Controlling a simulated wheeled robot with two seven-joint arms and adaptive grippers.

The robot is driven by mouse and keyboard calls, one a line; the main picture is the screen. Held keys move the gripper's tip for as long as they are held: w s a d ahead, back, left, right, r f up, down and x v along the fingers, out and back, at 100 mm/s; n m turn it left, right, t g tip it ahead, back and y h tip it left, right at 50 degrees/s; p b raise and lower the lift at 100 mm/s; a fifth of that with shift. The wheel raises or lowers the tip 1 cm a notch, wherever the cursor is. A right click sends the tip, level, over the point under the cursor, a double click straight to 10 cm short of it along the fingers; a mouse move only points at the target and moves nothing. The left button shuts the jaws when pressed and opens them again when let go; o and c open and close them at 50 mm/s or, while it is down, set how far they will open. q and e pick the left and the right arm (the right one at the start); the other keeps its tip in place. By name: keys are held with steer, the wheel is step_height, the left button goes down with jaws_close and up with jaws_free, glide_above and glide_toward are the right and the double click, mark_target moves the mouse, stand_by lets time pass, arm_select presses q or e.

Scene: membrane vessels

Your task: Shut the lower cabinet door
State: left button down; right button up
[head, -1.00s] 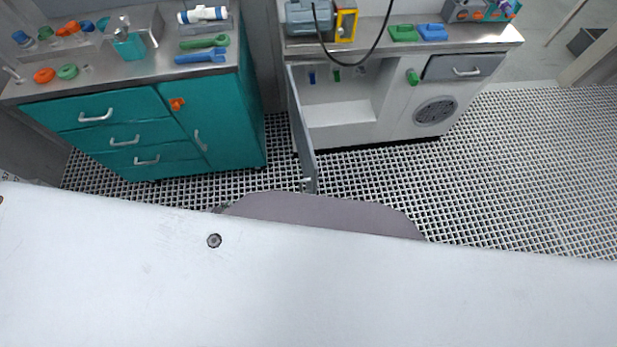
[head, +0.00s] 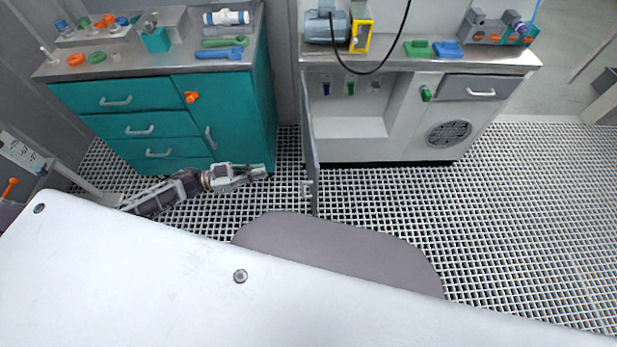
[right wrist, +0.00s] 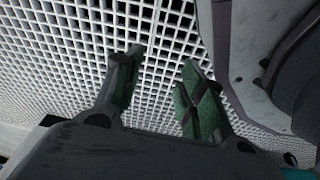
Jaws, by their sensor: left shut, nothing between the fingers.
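The lower cabinet door (head: 311,140) is a thin grey panel hinged at the left side of the white cabinet (head: 405,125). It stands swung wide open towards me, seen almost edge-on, with its handle (head: 307,190) near the outer edge. The white compartment (head: 345,122) behind it is exposed. My left gripper (head: 262,171) is shut and empty, to the left of the door and apart from it, in front of the teal cabinet. My right gripper (right wrist: 160,70) shows in the right wrist view with its fingers apart, nothing between them, over the grid floor.
The teal cabinet (head: 135,125) on the left has its drawers and door shut. A motor (head: 327,27) and a hanging black cable sit on the white cabinet's counter. A large white surface (head: 140,270) fills the foreground. The grid floor (head: 540,200) is clear at right.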

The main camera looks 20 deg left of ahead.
arm_select(q)
steer(key=shift+s+d+r+m+g+h, duration=0.5)
steer(key=shift+s+d+r+g, duration=0.2)
steer(key=shift+s+g, duration=0.15)
arm_select(e)
steer(key=shift+w+r, duration=0.1)
steer(key=shift+r, duration=0.05)
arm_select(q)
steer(key=shift+d, duration=0.15)
steer(key=b+x, duration=0.1)
steer(key=x, duration=1.2)
steer(key=shift+w+d, duration=0.2)
steer(key=shift+d, duration=0.1)
arm_select(e)
steer(key=shift+w+a+r, duration=0.4)
steer(key=shift+r, duration=0.3)
steer(key=shift+w+a+r, duration=0.4)
steer(key=shift+r, duration=0.25)
steer(key=shift+d, duration=0.15)
